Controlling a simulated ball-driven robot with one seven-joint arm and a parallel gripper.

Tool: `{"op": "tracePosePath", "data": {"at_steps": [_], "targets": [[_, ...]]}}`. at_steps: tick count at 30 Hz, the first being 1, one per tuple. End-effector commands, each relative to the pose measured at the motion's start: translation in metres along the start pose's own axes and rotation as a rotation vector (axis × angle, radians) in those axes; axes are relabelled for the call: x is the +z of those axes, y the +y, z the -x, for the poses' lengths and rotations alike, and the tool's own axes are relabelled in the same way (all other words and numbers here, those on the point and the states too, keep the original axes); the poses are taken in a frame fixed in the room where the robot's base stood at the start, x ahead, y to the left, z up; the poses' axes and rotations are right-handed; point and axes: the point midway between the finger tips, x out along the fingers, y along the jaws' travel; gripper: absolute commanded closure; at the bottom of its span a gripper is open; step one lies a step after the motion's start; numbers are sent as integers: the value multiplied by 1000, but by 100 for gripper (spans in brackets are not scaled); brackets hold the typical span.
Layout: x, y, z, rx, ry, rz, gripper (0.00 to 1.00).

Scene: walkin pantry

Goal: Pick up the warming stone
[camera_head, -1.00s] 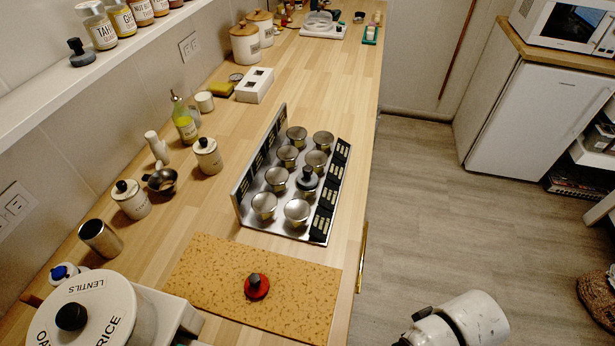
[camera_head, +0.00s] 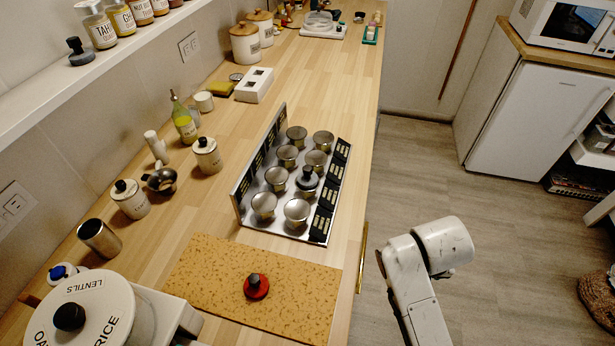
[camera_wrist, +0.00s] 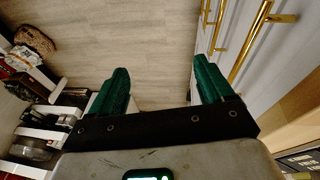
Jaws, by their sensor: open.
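I cannot tell for sure which thing is the warming stone. A small red disc with a black knob (camera_head: 256,286) sits on the speckled cork mat (camera_head: 205,265) at the near end of the counter. A similar dark knobbed piece (camera_head: 307,180) sits among metal cups in the rack, and another (camera_head: 79,52) stands on the wall shelf. My gripper (camera_wrist: 161,68) is open and empty, with two green fingers spread apart over the floor in the wrist view. It is out of sight in the head view, where my white arm is right of the counter.
The metal rack (camera_head: 243,214) with several cups stands just behind the mat. Jars, a steel tumbler (camera_head: 100,238) and a large lidded canister (camera_head: 95,300) line the left side. Gold handles (camera_wrist: 250,45) stick out from the counter front.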

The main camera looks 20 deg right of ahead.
Motion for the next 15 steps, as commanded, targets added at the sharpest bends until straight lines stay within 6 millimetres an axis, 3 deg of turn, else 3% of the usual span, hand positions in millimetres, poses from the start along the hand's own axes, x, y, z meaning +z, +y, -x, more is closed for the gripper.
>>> {"op": "tracePosePath", "data": {"at_steps": [1,6,15], "targets": [[-25,-6,4,12,19,-79,19],[-86,-20,22,47,48,-362,19],[-164,-72,72,43,18,-838,19]]}}
